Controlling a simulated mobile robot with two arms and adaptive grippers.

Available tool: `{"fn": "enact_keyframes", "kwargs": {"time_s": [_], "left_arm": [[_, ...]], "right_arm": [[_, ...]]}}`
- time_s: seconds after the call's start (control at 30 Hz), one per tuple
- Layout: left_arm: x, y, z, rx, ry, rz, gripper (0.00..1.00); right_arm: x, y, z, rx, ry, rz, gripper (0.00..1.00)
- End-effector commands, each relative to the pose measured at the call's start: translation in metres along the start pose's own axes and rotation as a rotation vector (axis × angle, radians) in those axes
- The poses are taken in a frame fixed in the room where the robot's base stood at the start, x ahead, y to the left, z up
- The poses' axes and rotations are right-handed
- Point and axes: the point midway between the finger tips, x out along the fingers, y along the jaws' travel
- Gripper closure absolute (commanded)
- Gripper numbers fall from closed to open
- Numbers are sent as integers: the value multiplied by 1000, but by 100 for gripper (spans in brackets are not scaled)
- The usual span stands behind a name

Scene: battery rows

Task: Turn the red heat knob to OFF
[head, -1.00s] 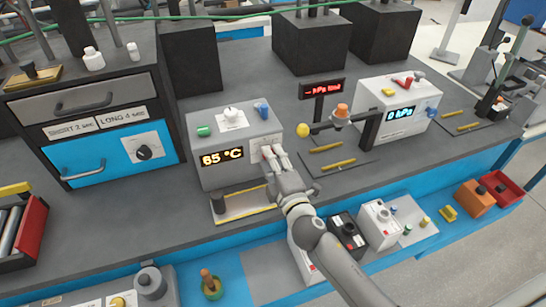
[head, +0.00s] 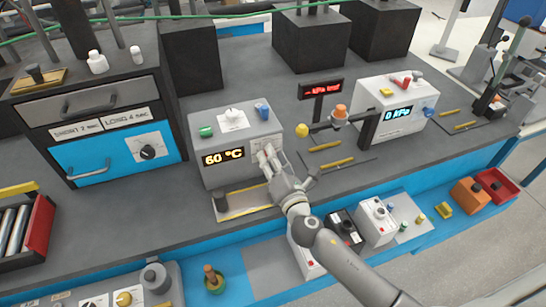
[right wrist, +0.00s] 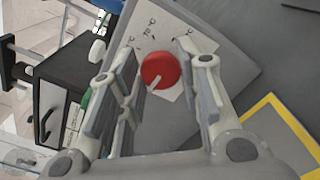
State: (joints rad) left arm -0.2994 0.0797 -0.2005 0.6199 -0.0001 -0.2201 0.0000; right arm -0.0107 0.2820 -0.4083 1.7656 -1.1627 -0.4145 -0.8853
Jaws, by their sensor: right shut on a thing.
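The red heat knob (right wrist: 160,70) shows in the right wrist view on a white label plate. Its white pointer mark points to the lower left of that picture; a "70 °C" mark is above it, and I cannot read an OFF mark. My right gripper (head: 266,158) is at the front of the grey heater box (head: 207,178); its fingers stand on both sides of the knob (right wrist: 163,82) and are shut on it. In the head view the fingers hide the knob. The box display (head: 223,157) reads 60 °C. My left gripper is not in view.
A white kPa box (head: 376,96) and a post with an orange knob (head: 340,112) stand to the right. The oven with a blue drawer (head: 105,160) is to the left. A yellow-edged plate (head: 240,205) lies before the heater. Bare bench lies left of that plate.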

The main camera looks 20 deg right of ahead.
Motion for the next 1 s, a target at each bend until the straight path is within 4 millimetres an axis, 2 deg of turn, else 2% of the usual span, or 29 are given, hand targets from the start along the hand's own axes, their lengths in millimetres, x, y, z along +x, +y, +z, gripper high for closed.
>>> {"fn": "enact_keyframes", "kwargs": {"time_s": [0.3,0.73,0.77,0.9,1.0], "left_arm": [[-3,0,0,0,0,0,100],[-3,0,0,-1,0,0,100],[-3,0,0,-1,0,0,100],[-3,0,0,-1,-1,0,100],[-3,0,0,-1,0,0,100]], "right_arm": [[0,0,-1,-79,3,-1,91],[0,-1,-2,-85,3,-1,91],[0,-1,-2,-85,3,-1,63],[0,0,-1,-85,2,-1,46],[0,0,-1,-84,2,-1,46]]}}
